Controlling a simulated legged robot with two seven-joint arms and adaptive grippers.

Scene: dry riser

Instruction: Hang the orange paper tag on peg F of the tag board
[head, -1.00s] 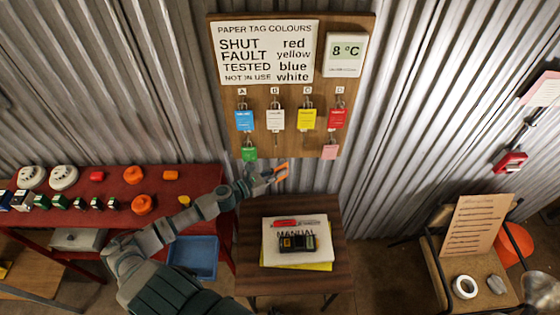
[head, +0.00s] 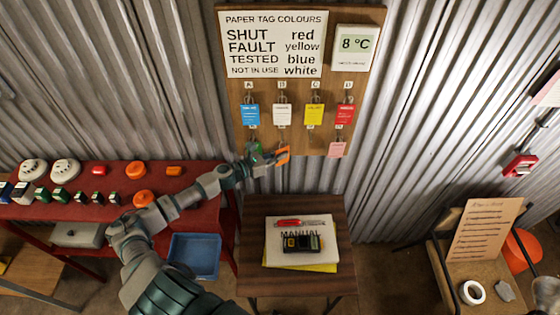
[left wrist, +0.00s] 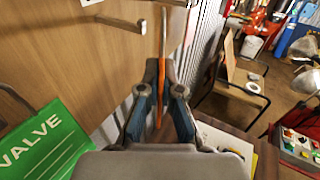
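The orange paper tag (head: 283,156) is held in my left gripper (head: 270,159), in front of the lower part of the wooden tag board (head: 365,90). The left wrist view shows the tag (left wrist: 164,70) nearly edge-on between the shut fingers (left wrist: 160,92). A bare metal peg (left wrist: 120,21) sticks out of the board just left of the tag, under a partly cut-off label. They look apart. A green tag (head: 255,150) hangs left of the gripper and a pink tag (head: 337,149) right of it. No F label is readable. My right gripper is not in view.
Blue (head: 249,114), white (head: 282,115), yellow (head: 314,114) and red (head: 344,114) tags hang above. A small table (head: 250,262) with a manual stands below.

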